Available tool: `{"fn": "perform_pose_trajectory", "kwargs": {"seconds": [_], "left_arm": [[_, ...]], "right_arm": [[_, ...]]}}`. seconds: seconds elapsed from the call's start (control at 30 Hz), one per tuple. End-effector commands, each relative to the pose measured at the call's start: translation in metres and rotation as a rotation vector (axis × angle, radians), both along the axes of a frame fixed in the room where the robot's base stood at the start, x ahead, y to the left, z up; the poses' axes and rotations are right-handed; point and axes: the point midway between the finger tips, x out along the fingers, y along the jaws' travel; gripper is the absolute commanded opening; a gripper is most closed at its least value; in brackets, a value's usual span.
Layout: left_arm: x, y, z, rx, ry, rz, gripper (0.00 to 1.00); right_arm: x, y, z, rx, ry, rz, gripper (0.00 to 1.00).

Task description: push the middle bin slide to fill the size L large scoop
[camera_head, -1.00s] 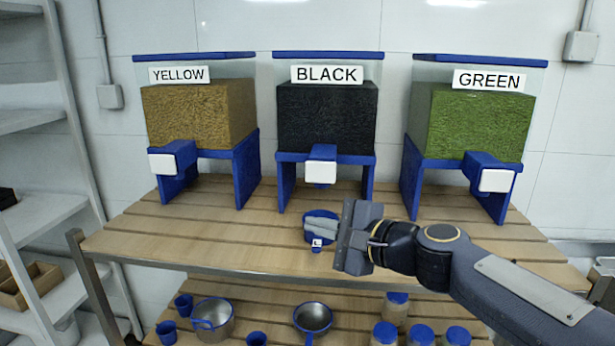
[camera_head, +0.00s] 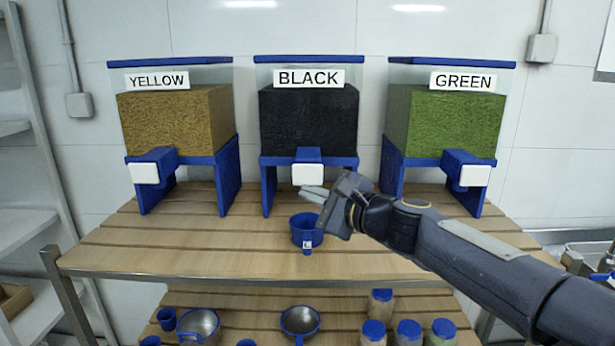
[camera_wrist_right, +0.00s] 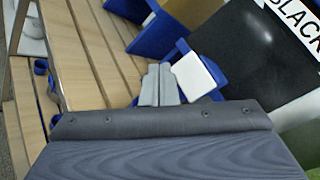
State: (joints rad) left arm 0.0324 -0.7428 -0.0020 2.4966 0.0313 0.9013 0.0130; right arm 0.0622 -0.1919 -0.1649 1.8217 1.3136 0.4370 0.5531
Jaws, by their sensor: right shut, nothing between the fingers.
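The middle bin (camera_head: 308,120), labelled BLACK, holds dark material. Its slide, a white plate (camera_head: 307,174) on a blue spout, faces forward; the plate also shows in the right wrist view (camera_wrist_right: 195,76). The blue size L scoop (camera_head: 305,233) stands on the table below and in front of the spout, its L tag facing forward. My right gripper (camera_head: 313,194) is shut and empty, with its grey fingers just below and in front of the white plate. In the wrist view its fingers (camera_wrist_right: 157,85) appear beside the plate; I cannot tell whether they touch. My left gripper is out of view.
The YELLOW bin (camera_head: 178,122) and GREEN bin (camera_head: 446,121) flank the middle one, each with a white-faced spout. The wooden table (camera_head: 170,240) is otherwise clear. Pots, cups and jars (camera_head: 409,333) stand on the lower shelf.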

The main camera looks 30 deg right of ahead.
Motion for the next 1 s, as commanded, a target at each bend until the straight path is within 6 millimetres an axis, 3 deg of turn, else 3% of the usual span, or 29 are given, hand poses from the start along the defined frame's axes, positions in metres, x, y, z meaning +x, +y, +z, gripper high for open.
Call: {"fn": "perform_pose_trajectory", "kwargs": {"seconds": [0.2, 0.4, 1.0], "left_arm": [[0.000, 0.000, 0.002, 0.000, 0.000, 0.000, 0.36], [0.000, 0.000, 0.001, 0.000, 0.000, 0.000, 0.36], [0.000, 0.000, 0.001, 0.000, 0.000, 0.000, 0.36]], "right_arm": [[0.027, -0.016, -0.001, -0.001, 0.001, 0.000, 0.00], [0.041, -0.025, -0.001, 0.000, 0.001, 0.001, 0.00], [0.045, -0.028, 0.000, 0.000, 0.000, 0.001, 0.00]]}}
